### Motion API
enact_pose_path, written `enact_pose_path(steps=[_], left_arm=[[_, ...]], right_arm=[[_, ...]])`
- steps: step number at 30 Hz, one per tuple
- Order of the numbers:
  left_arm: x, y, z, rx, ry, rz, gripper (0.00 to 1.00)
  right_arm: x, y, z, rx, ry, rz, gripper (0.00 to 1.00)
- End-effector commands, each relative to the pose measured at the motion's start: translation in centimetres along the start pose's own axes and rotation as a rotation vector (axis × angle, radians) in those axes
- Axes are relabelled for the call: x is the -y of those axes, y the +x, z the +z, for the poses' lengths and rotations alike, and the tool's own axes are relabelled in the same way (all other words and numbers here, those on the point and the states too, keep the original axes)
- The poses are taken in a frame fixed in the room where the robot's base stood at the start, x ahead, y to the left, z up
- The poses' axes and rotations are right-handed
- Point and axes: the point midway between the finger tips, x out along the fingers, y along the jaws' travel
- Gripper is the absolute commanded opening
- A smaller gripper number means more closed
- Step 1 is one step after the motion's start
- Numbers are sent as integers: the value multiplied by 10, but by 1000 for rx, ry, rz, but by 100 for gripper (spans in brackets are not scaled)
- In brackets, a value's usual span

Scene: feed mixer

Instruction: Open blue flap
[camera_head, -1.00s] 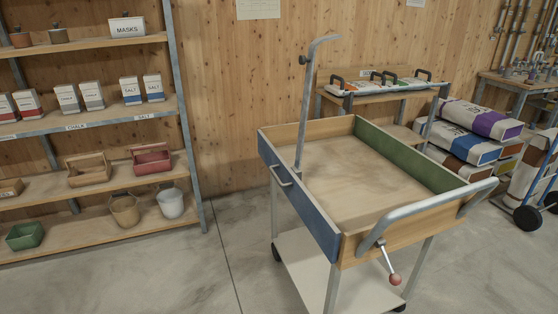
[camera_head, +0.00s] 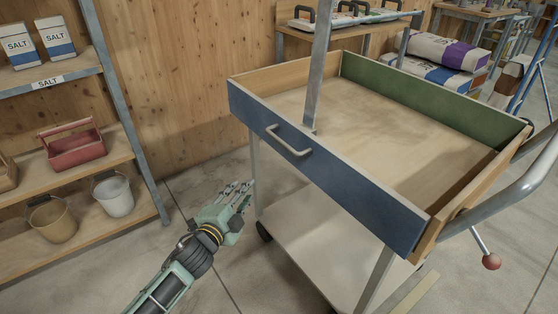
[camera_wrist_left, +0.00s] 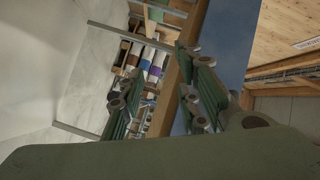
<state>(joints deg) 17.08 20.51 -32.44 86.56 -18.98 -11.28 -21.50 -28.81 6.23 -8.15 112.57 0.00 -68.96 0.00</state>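The blue flap (camera_head: 345,182) stands upright as the near left side of the cart's wooden tray. It has a grey bar handle (camera_head: 288,142) towards its far left end. My left gripper (camera_head: 240,191) is low and to the left of the flap, apart from it and from the handle, with its fingers pointing towards the cart. In the left wrist view, the gripper (camera_wrist_left: 164,75) has its fingers spread with nothing held between them, and part of the blue flap (camera_wrist_left: 228,40) shows behind the fingers. My right gripper is not in view.
The cart's wooden tray (camera_head: 400,115) is empty, with a green side (camera_head: 430,100) and a grey post. A lever with a red knob (camera_head: 491,261) hangs by the push bar (camera_head: 510,190). A shelf (camera_head: 115,145) with buckets stands left; floor lies between it and the cart.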

Motion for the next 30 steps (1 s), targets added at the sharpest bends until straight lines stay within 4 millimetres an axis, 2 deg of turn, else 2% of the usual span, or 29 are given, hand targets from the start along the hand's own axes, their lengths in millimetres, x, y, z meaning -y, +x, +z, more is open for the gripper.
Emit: enact_pose_path(steps=[1, 4, 6, 9, 14, 24, 30], left_arm=[[17, 5, -20, -59, 70, -54, 31], [54, 3, -60, -146, 183, -138, 31], [72, -1, -81, -189, 243, -183, 31], [88, -7, -102, -229, 297, -226, 31], [100, -3, -116, -250, 326, -249, 31], [109, 46, -129, -249, 324, -248, 31], [112, 61, -134, -249, 323, -247, 31]], right_arm=[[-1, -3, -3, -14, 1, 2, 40], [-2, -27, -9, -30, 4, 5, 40], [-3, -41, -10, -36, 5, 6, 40], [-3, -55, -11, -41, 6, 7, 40], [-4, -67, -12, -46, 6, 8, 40], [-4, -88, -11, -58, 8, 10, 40], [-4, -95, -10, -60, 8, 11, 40]])
